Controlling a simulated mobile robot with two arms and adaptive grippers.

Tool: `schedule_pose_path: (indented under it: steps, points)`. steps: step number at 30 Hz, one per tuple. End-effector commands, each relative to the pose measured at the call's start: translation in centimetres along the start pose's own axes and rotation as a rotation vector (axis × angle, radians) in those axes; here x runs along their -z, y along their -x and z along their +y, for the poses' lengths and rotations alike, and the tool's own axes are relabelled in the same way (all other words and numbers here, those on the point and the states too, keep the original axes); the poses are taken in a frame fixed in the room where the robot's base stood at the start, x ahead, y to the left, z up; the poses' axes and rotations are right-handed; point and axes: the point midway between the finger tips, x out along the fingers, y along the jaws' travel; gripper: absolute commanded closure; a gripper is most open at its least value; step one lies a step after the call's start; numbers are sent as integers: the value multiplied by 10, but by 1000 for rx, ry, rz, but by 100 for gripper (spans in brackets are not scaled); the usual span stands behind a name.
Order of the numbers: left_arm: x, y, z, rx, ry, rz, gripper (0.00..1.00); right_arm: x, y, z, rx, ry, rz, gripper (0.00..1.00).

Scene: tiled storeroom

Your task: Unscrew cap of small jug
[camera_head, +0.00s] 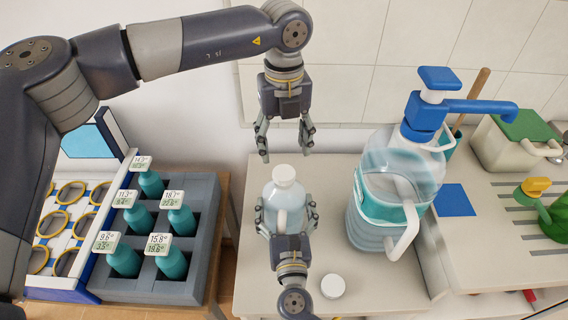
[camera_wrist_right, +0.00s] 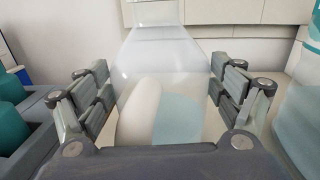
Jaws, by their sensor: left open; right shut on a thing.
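The small jug (camera_head: 291,206) stands upright on the light table, clear with a white handle facing my right gripper. Its white cap (camera_head: 284,175) sits on top of the neck. My right gripper (camera_head: 287,222) is shut around the jug's body from the near side. The right wrist view shows the jug (camera_wrist_right: 180,105) between the fingers, with its handle in front; its cap is out of that view. My left gripper (camera_head: 284,148) is open and empty, pointing down above the cap, with its fingers apart on either side and not touching it.
A large water jug (camera_head: 372,222) with a blue pump (camera_head: 425,115) stands close on the right. A loose white lid (camera_head: 333,286) lies on the table (camera_head: 380,285) near the front. A grey crate (camera_head: 200,205) of teal bottles is at left.

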Motion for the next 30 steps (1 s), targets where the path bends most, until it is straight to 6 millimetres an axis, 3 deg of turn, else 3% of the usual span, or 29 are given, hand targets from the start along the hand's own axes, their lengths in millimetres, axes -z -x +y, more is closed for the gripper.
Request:
schedule_pose_path:
  steps: [30]
  points:
    - [0, 0, -1, 2, -1616, 2, 40, -1, 0, 0, 0, 0, -1, 81]
